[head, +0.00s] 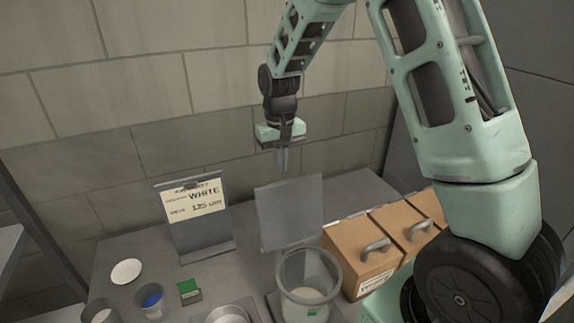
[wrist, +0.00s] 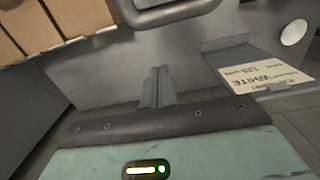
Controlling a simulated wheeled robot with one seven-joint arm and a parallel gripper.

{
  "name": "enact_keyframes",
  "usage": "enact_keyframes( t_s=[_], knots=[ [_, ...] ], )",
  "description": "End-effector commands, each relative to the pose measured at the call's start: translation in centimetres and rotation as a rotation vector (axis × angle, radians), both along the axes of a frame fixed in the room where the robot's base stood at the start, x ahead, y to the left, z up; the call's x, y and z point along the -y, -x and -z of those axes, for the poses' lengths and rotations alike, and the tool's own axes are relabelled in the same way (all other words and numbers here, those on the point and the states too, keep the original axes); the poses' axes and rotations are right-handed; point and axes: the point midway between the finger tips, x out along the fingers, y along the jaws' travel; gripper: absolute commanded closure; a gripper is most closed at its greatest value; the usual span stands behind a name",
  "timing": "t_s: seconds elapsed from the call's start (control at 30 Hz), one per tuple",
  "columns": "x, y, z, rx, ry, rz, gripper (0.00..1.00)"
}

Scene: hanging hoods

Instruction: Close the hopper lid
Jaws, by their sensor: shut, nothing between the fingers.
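The hopper is a clear, round container (head: 308,290) at the front centre in the head view, with a grey rim and pale contents. A flat grey square lid (head: 290,212) stands raised, nearly upright, behind its open mouth. My gripper (head: 283,168) points down above the lid's top edge, apart from it in the picture, with its fingers together and empty. In the wrist view the gripper fingers (wrist: 158,88) are shut, with a rounded grey rim (wrist: 170,12) beyond them. The lid is hard to separate from the grey surfaces there.
Brown boxes with grey handles (head: 372,250) stand right of the hopper. A sign reading WHITE (head: 195,200) stands to the left. A white disc (head: 126,271), small cups (head: 150,300) and a green block (head: 189,291) lie at front left. A tiled wall (head: 150,100) is behind.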

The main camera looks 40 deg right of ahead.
Motion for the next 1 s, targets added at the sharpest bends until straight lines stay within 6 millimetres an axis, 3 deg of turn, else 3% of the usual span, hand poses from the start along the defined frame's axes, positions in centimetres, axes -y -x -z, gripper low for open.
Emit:
enact_keyframes(
  t_s=[0.1, 0.2, 0.4, 1.0],
  knots=[
    [0.0, 0.4, 1.8, -0.005, 0.000, 0.000, 1.00],
    [-0.4, 1.9, 0.6, 0.000, 0.000, -0.001, 1.00],
    [-0.8, 3.4, 0.3, 0.000, 0.000, -0.001, 1.00],
    [-0.9, 3.2, 0.3, 0.024, 0.004, -0.001, 1.00]
  ],
)
